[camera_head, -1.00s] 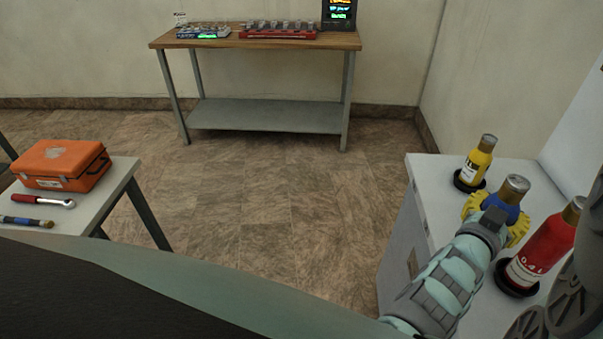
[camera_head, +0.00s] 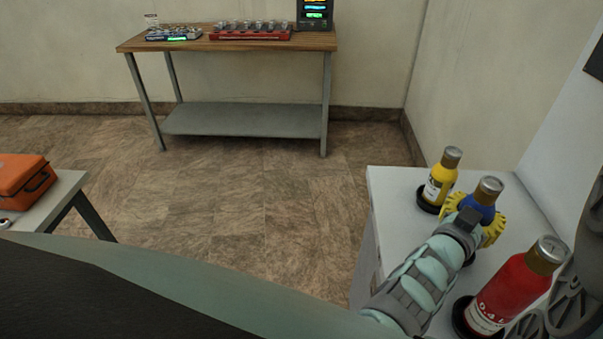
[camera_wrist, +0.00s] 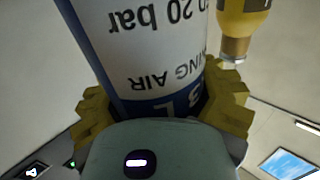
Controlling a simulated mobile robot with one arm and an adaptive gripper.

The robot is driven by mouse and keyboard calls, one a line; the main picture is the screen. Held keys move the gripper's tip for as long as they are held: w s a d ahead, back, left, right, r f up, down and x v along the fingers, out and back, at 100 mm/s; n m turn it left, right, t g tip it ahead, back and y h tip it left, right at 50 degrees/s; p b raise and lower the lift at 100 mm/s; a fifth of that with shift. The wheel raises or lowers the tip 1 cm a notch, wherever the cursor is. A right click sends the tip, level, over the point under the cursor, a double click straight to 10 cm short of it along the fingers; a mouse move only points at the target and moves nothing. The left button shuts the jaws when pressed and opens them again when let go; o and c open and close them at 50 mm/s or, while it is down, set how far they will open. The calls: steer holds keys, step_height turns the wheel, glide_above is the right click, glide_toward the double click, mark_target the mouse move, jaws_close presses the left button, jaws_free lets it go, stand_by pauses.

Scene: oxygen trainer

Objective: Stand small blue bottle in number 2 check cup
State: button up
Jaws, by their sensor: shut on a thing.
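My gripper (camera_head: 474,217), with yellow ridged fingers, is shut around the blue bottle (camera_head: 484,207) on the white cabinet at the right. The bottle stands about upright, with a brown neck and grey top. In the wrist view its white and blue label (camera_wrist: 150,60) shows upside down between the fingers (camera_wrist: 165,108). My gripper and arm hide most of its lower part, so I cannot tell whether its base rests in a cup. A bit of dark rim shows behind the wrist. No cup number is legible.
A yellow bottle (camera_head: 441,180) stands in a black cup behind the blue one; a red bottle (camera_head: 512,290) stands in another nearer me. Both are close to my gripper on the cabinet top (camera_head: 390,183). An orange case (camera_head: 22,184) sits at left. A wooden bench (camera_head: 180,42) stands far off.

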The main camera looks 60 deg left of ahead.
steer(key=shift+w+f, duration=0.1)
steer(key=shift+f, duration=0.3)
steer(key=shift+w+r, duration=0.15)
steer(key=shift+w, duration=0.05)
steer(key=shift+s+f, duration=0.25)
steer(key=o, duration=1.5)
steer(key=shift+o, duration=0.2)
